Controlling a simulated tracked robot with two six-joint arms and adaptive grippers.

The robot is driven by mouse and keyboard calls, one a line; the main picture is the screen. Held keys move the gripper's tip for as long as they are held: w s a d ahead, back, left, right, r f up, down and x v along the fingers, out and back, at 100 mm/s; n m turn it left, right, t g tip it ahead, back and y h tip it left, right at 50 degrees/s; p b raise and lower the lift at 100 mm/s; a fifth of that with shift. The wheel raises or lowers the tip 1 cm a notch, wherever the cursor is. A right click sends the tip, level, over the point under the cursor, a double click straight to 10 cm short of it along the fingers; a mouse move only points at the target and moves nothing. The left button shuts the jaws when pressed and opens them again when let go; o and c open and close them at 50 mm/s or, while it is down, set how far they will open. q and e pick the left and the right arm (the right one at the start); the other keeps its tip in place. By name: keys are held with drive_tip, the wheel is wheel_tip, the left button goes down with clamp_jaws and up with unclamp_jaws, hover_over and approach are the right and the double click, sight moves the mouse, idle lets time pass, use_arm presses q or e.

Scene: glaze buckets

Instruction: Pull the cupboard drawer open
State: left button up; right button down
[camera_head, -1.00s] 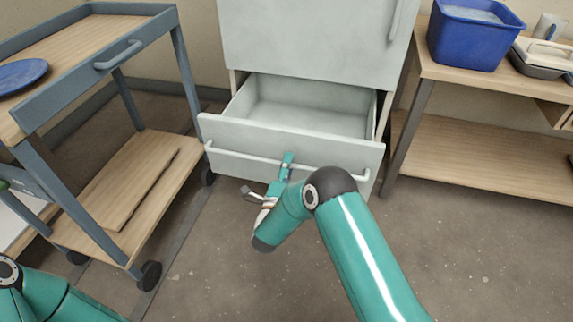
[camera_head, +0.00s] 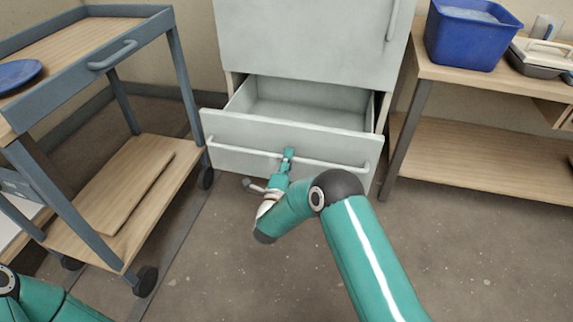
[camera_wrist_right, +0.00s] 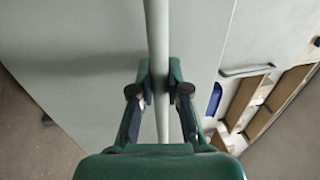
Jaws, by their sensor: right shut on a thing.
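The pale grey cupboard (camera_head: 305,40) stands at the back in the head view. Its bottom drawer (camera_head: 240,128) is pulled out, and the inside shows empty. A long bar handle (camera_head: 335,165) runs across the drawer front. My right gripper (camera_head: 287,157) is at the middle of this handle. In the right wrist view the handle (camera_wrist_right: 157,40) passes between the two fingers of the gripper (camera_wrist_right: 159,82), which are shut on it. Of my left arm only a part shows at the lower left of the head view; its gripper is out of view.
A blue-grey trolley (camera_head: 125,55) with a blue plate (camera_head: 18,73) stands at the left, close to the drawer's left side. A wooden shelf table (camera_head: 490,88) with a blue tub (camera_head: 468,40) stands at the right. The floor in front of the drawer is clear.

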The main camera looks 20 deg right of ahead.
drive_tip(key=shift+f, duration=0.2)
drive_tip(key=c, duration=1.1)
unclamp_jaws()
drive_tip(key=shift+c, duration=0.2)
drive_tip(key=v, duration=1.2)
drive_tip(key=shift+r, duration=0.1)
